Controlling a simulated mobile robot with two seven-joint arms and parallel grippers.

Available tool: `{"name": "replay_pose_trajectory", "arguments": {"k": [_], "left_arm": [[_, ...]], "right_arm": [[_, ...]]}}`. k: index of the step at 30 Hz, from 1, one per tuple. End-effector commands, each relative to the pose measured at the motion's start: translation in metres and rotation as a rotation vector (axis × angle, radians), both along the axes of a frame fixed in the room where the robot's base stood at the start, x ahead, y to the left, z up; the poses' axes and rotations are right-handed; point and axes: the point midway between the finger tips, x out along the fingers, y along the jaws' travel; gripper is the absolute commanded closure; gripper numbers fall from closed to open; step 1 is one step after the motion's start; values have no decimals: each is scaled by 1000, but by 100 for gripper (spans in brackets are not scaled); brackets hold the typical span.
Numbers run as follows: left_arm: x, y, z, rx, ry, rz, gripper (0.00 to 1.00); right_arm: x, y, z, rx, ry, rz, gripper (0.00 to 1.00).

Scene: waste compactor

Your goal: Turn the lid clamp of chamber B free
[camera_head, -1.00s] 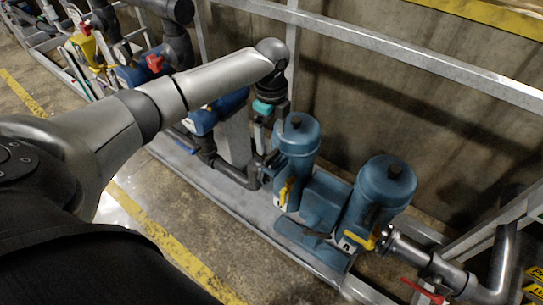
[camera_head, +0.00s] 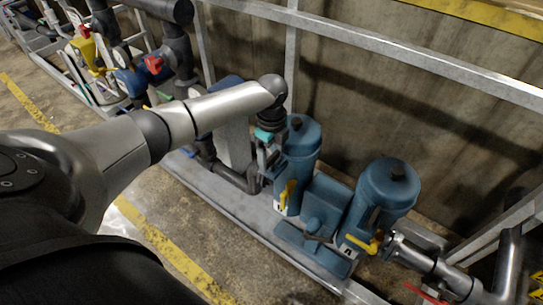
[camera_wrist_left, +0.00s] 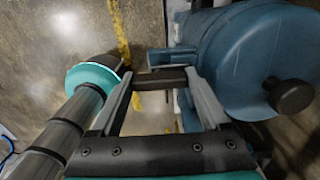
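Two blue chambers with domed lids and dark top knobs stand on the skid: a left chamber (camera_head: 298,158) and a right chamber (camera_head: 388,190). I cannot read their small labels surely enough to say which is B. My left gripper (camera_head: 266,156) points down at the near-left side of the left chamber. In the left wrist view, the gripper's fingers (camera_wrist_left: 160,84) are apart, with a dark bar (camera_wrist_left: 163,79) between the tips, beside the blue lid (camera_wrist_left: 250,60). The bar looks like a clamp part; whether the fingers touch it is unclear. My right gripper is not in view.
Yellow handles (camera_head: 287,194) and (camera_head: 364,244) sit low on the chambers. A metal rail (camera_head: 400,58) runs behind, before the concrete wall. Pipes and a red handle (camera_head: 425,294) are at lower right. The floor in front is clear.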

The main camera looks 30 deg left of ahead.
Motion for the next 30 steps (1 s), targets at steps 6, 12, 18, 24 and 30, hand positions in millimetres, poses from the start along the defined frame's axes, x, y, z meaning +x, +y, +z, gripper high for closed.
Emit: {"name": "replay_pose_trajectory", "arguments": {"k": [6,12,18,24,30], "left_arm": [[0,0,0,0,2,0,51],[0,0,0,0,2,0,74],[-1,0,1,-1,3,10,76],[-1,-1,2,-2,5,73,76],[-1,-1,4,-4,6,211,76]], "right_arm": [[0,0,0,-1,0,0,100],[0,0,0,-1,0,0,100],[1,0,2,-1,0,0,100],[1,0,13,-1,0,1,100],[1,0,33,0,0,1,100]]}}
